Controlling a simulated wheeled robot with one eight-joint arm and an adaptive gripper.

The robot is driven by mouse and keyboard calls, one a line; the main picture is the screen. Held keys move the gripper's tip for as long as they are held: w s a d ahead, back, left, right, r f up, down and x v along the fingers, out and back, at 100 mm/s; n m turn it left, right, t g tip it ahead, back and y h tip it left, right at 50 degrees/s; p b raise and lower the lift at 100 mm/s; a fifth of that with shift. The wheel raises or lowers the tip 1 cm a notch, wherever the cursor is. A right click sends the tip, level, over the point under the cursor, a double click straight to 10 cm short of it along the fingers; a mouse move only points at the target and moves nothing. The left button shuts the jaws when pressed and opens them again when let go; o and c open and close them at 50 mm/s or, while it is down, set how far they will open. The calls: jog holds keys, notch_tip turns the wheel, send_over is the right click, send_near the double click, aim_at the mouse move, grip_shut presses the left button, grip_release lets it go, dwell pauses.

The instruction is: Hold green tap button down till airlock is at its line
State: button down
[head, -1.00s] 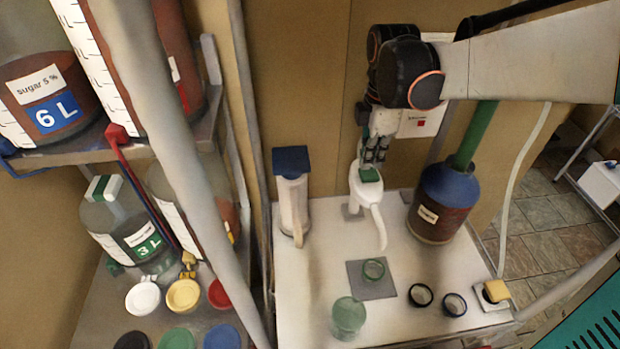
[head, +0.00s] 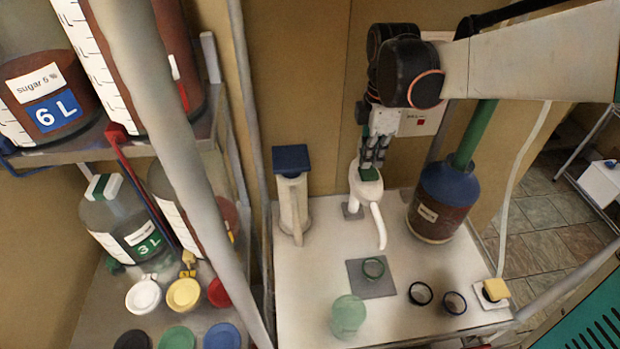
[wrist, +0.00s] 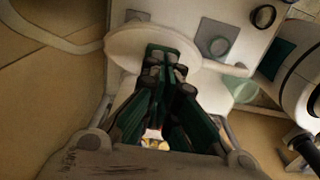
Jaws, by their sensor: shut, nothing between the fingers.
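The white tap (head: 366,190) stands at the back of the white table, its spout curving forward. Its green button (head: 370,175) is on top, partly covered by my fingers. My gripper (head: 373,163) is shut and empty, its fingertips at the button; I cannot tell whether it is pressed. In the wrist view my fingers (wrist: 165,62) point down over the white tap top (wrist: 130,47). A small clear cup with a green rim, apparently the airlock (head: 374,268), sits on a grey square in front of the spout. Its line and water level are too small to read.
A blue-lidded white jug (head: 292,200) stands left of the tap, a dark bottle with blue shoulder (head: 438,205) to its right. A translucent green cup (head: 348,316), two dark-rimmed cups (head: 421,294) and a yellow-topped block (head: 495,290) stand in front.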

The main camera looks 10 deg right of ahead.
jog(key=shift+s+f, duration=0.1)
jog(key=shift+f, duration=0.15)
dwell(0.4)
jog(key=shift+f+b, duration=0.9)
jog(key=shift+f, duration=0.25)
dwell(2.8)
notch_tip(320, 180, up, 6)
jog(key=p, duration=0.4)
jog(key=shift+a+p, duration=0.1)
jog(key=shift+p, duration=0.2)
jog(key=shift+s, duration=0.1)
